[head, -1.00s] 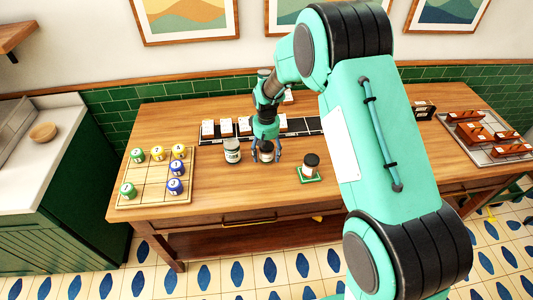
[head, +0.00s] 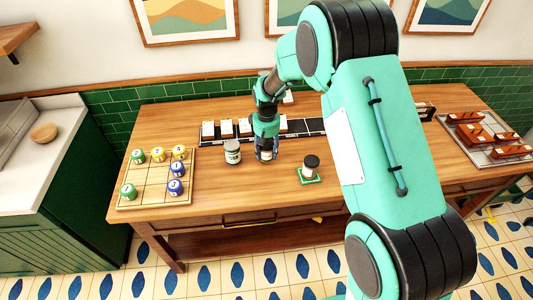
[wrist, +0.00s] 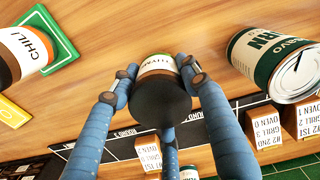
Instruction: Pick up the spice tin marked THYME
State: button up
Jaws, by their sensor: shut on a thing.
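A small spice tin (wrist: 163,90) with a dark round lid and a pale label with a green edge stands in the middle of the wrist view. I cannot tell whether the tin touches the wood.
A corn can (head: 232,152) stands close left of my gripper in the head view. A chili tin (head: 310,163) sits on a green mat to the right. A board with numbered pieces (head: 144,176) is at left.

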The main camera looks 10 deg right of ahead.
jog(key=shift+s+d+r, duration=0.1)
jog(key=shift+s+r, duration=0.1)
jog(key=shift+r, duration=0.3)
jog(key=shift+s+r, duration=0.2)
jog(key=shift+r, duration=0.25)
jog(key=s, duration=0.5)
jog(key=s+d+p, duration=0.1)
jog(key=s, duration=0.4)
jog(key=s+d+r, duration=0.1)
jog(key=s, duration=0.4)
jog(key=shift+d+r+p, duration=0.1)
jog(key=shift+p, duration=0.25)
